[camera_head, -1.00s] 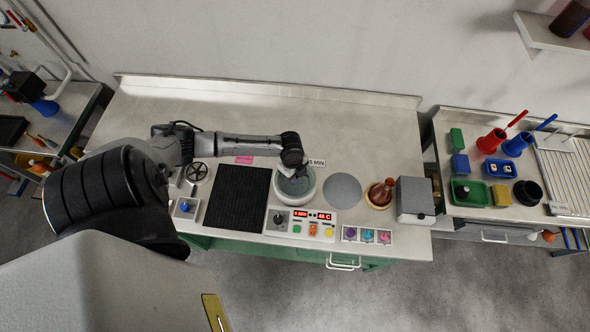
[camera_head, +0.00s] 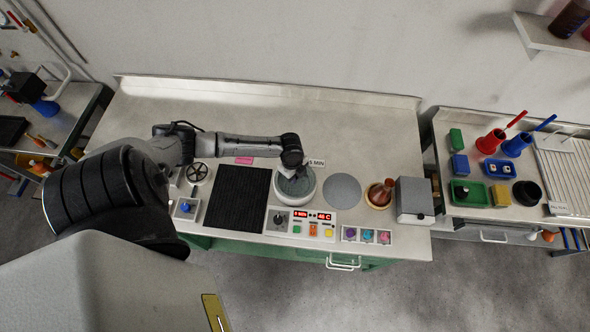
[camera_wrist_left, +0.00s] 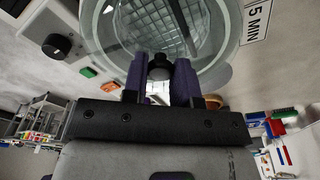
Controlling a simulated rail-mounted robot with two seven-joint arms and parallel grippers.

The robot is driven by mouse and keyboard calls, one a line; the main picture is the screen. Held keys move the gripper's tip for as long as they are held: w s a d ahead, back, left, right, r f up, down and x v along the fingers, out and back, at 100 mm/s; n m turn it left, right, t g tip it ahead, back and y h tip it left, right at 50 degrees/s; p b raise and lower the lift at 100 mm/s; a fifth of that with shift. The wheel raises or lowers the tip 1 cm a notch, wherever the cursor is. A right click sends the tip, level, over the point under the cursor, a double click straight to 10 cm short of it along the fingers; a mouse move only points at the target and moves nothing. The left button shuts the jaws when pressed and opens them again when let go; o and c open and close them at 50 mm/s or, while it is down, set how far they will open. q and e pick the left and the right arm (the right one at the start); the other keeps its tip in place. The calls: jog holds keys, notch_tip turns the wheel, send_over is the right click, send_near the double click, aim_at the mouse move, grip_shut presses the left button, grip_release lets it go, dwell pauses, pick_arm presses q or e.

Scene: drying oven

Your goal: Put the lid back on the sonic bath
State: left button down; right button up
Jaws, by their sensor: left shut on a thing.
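The sonic bath (camera_head: 281,199) is a round white tub on the bench, behind its control panel. My left gripper (camera_head: 290,172) is over it, coming from the left. In the left wrist view my left gripper (camera_wrist_left: 159,75) has its two dark fingers shut on the black knob of the clear round lid (camera_wrist_left: 108,28). The lid lies over the bath opening, and a mesh basket shows through the glass. In the head view the lid (camera_head: 298,187) looks grey-green, partly hidden by the gripper. I cannot tell whether it touches the rim all round. My right gripper is not in view.
A grey round mat (camera_head: 342,190) lies bare right of the bath. A brown flask (camera_head: 380,193) and a grey box (camera_head: 414,200) stand further right. A black ribbed mat (camera_head: 238,199) is on the left. The panel (camera_head: 300,224) is in front; a "5 MIN" sign (camera_head: 316,162) is behind.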

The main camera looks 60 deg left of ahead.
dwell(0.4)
pick_arm(q)
jog(key=c, duration=0.8)
grip_release()
jog(key=shift+o, duration=0.3)
jog(key=o, duration=0.4)
jog(key=shift+r, duration=0.15)
